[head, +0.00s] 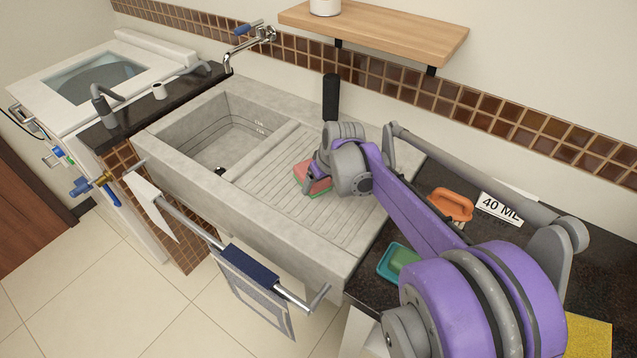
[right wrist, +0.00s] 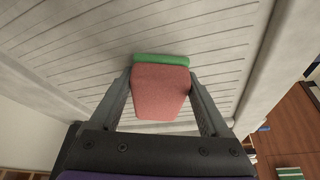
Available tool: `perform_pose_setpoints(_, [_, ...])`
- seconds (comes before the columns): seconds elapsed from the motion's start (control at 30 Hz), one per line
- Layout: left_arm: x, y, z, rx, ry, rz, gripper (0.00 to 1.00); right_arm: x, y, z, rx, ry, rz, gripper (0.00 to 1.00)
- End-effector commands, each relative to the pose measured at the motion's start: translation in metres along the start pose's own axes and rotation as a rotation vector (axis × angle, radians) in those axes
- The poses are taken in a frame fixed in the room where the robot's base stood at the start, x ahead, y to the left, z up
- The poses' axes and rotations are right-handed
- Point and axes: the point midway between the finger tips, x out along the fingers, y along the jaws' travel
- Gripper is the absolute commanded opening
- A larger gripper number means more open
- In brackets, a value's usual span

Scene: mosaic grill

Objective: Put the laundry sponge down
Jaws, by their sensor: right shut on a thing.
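The laundry sponge (head: 309,178) is pinkish red with a green layer. It is over the ribbed washboard part of the grey sink (head: 335,215). My right gripper (head: 312,184) is shut on it. In the right wrist view the sponge (right wrist: 161,90) sits between both fingers of the right gripper (right wrist: 160,95), with its green side toward the ribbed surface. I cannot tell whether the sponge touches the washboard. My left gripper is not in view.
The sink basin (head: 225,135) lies left of the washboard. On the dark counter at right are an orange brush (head: 450,204), a teal dish with a green bar (head: 392,262) and a "40 ME" sign (head: 500,209). A dark cylinder (head: 330,97) stands behind the washboard.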

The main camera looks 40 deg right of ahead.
Motion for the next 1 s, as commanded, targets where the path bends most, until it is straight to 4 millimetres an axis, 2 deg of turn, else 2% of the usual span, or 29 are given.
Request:
perform_pose_setpoints(0.37, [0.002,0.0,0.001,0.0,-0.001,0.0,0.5,0.005,0.0,0.002,0.0,0.0,0.0,0.2])
perform_pose_setpoints(0.4, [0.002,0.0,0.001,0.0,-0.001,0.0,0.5,0.005,0.0,0.002,0.0,0.0,0.0,0.84])
perform_pose_setpoints(0.5, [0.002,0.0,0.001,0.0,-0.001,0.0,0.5,0.004,0.0,0.001,0.0,0.0,0.0,1.0])
perform_pose_setpoints(0.77, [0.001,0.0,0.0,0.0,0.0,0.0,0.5,0.002,0.0,0.001,0.0,0.0,0.0,1.0])
perform_pose_setpoints(0.87, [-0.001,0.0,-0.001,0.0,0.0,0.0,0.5,-0.005,0.0,0.0,0.0,0.0,0.0,1.0])
perform_pose_setpoints(1.0, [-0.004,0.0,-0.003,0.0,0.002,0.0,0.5,-0.03,0.0,0.0,0.0,0.001,0.0,1.0])
